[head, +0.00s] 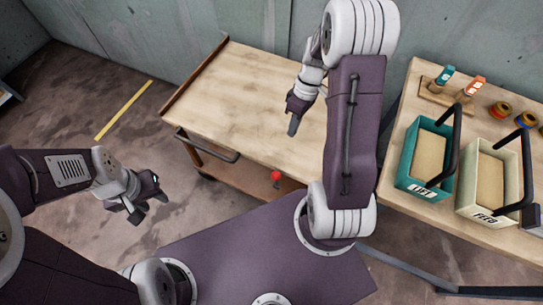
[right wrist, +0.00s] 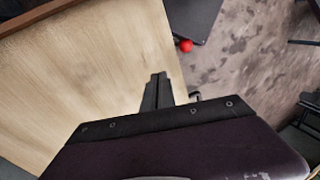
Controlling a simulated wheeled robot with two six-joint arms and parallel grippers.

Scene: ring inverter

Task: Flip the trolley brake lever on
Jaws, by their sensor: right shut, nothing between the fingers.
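The trolley (head: 245,99) has a pale wooden top and a dark handle on its left front side. The brake lever's red knob (head: 276,176) shows just below the top's front edge; it also shows in the right wrist view (right wrist: 186,45). Most of the lever's stem is too small to make out. My right gripper (head: 293,125) is shut and empty over the trolley top, fingers pointing down, apart from the knob. In the right wrist view its fingers (right wrist: 156,91) are together. My left gripper (head: 150,207) is open and empty over the floor, left of the trolley.
A second table on the right holds a teal bin (head: 415,155) and a cream bin (head: 485,181), with spools (head: 500,110) and small bottles behind. A grey wall stands behind the trolley. The trolley top is bare. The floor to the left is clear, with a yellow line (head: 123,110).

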